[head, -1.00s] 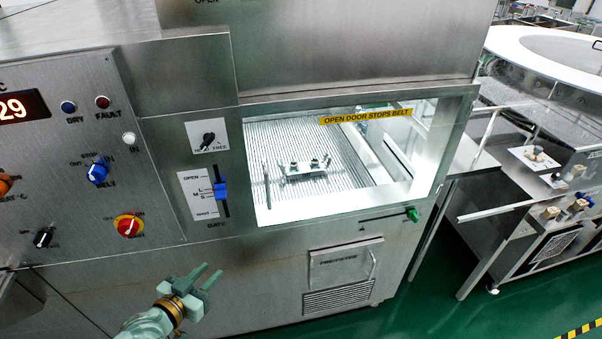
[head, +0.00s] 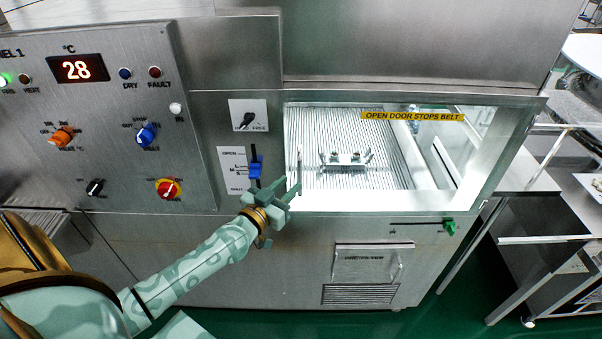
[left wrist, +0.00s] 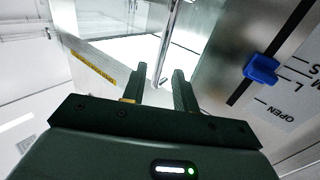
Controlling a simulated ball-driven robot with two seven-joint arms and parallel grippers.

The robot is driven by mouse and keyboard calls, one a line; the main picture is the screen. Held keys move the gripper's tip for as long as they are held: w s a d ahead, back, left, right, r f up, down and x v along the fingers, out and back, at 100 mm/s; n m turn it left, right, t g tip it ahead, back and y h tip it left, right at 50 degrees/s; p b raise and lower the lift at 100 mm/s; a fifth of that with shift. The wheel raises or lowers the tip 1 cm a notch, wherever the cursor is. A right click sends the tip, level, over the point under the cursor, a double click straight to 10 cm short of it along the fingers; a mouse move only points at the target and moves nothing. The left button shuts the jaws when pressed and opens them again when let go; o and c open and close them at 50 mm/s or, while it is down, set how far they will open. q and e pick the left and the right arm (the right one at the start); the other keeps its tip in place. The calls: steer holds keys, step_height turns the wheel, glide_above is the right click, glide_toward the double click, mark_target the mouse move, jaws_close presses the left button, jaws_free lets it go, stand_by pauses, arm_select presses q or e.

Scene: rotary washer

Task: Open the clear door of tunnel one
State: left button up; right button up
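The clear door (head: 425,165) of the tunnel covers the lit opening and looks shut. Its thin upright handle bar (head: 299,162) is at the door's left side. My left gripper (head: 289,184) is at the handle's lower end, beside the opening's left edge. In the left wrist view, its two fingers (left wrist: 158,82) are apart and empty. The handle bar (left wrist: 168,45) there runs down toward the gap between them. Whether it is between the fingers or just beyond them I cannot tell. My right gripper is not in view.
A panel with a blue slider (head: 256,167) is just left of the handle, close to my left gripper. A yellow sign (head: 412,117) is at the door's top. A metal rack (head: 345,162) sits on the belt inside.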

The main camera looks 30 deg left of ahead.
mark_target(299, 175)
arm_select(q)
steer(key=w+b, duration=0.1)
steer(key=w, duration=0.5)
steer(key=shift+w+d+f, duration=0.1)
steer(key=shift+w, duration=0.05)
jaws_close()
